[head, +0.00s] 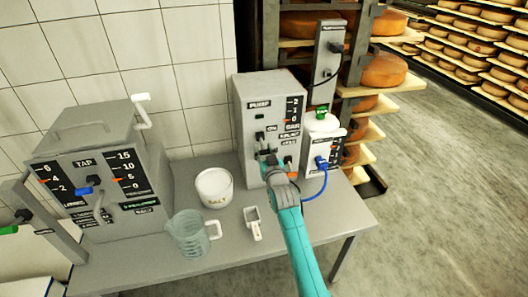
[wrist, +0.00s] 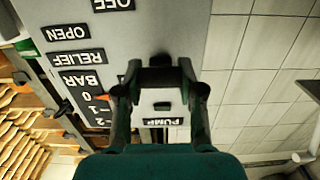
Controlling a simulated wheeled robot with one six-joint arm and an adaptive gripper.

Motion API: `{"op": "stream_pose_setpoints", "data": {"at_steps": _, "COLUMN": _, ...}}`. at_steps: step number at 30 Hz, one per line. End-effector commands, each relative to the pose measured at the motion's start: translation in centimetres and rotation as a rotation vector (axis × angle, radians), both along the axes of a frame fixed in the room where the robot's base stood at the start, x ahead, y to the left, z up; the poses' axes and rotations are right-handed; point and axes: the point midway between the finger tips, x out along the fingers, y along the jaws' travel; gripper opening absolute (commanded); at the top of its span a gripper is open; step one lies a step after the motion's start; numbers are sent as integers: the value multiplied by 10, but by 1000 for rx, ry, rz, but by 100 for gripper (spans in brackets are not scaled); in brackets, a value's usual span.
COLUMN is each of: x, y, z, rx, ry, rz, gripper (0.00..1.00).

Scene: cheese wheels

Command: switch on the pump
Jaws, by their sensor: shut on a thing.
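The pump (head: 250,95) is a grey box on the table, labelled PUMP, with a bar scale whose orange pointer (wrist: 70,99) stands near 0. A small dark lamp (head: 259,116) on its front looks unlit. My gripper (head: 267,160) is at the lower part of the pump's front. In the wrist view, which is upside down, my gripper (wrist: 166,72) is shut at the panel beside the OFF label (wrist: 112,4). It appears shut on the pump switch, which the fingers mostly hide. I cannot tell the switch's position.
A grey vat with a tap (head: 90,165) stands left. A white salt tub (head: 214,186), a clear jug (head: 190,233) and a small white scoop (head: 253,223) sit on the table (head: 150,262).

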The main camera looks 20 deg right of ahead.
Motion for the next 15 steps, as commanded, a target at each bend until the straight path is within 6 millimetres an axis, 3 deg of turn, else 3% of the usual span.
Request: {"op": "stream_pose_setpoints", "data": {"at_steps": 15, "x": -3, "y": 0, "z": 23, "rx": -1, "ry": 343, "rz": 0, "gripper": 3}}
